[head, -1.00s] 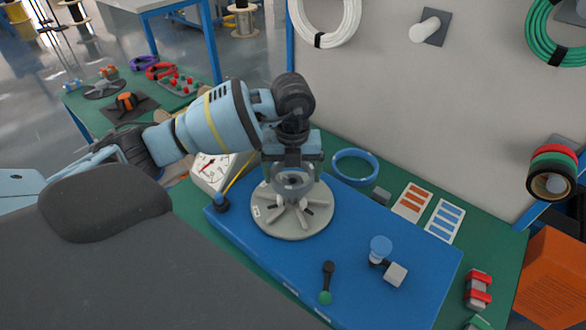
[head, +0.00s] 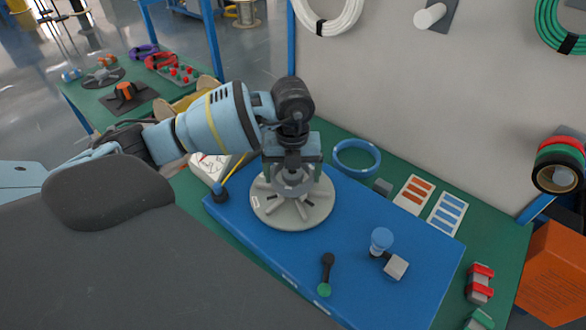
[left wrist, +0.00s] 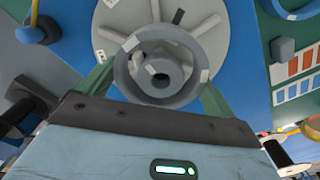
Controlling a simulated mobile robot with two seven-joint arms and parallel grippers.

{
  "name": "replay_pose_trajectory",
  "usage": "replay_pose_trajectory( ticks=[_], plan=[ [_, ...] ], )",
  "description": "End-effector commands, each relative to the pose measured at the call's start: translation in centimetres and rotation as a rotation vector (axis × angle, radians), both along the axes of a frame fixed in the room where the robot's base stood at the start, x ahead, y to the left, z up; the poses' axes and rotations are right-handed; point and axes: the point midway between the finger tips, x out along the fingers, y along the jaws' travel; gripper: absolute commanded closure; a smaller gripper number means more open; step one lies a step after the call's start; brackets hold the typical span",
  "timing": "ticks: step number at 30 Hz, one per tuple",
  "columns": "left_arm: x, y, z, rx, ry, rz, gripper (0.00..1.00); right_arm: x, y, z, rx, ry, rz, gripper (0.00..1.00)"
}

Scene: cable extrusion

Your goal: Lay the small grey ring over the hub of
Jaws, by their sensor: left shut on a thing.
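The small grey ring (head: 292,184) is held by my left gripper (head: 293,176), shut on it, over the round pale grey spoked disc (head: 317,216). In the left wrist view the ring (left wrist: 122,70) sits between the two green fingers. The dark-holed hub (left wrist: 160,73) of the spoked disc (left wrist: 110,22) shows through the ring, roughly centred. I cannot tell whether the ring is just above the hub or touching it. My right gripper is not in view.
The disc stands on a blue mat (head: 400,300) on a green table. A blue ring (head: 357,157), a blue-topped piece (head: 381,240), a grey block (head: 396,267) and a green-tipped tool (head: 325,275) lie around it. A grey panel (head: 420,100) rises behind.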

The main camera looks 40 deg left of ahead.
Motion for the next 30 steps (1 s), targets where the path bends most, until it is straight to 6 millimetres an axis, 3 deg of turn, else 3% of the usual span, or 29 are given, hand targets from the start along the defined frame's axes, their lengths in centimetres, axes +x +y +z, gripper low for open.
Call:
replay_pose_trajectory(
  ticks=[15, 30],
  plan=[
    [0.0, 0.0, -1.9, 0.0, 0.001, 0.0, 0.31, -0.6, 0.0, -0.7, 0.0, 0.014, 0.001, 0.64],
    [0.0, 0.0, -2.0, 0.0, 0.0, 0.0, 0.31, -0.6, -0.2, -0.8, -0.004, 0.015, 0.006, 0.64]
  ],
)
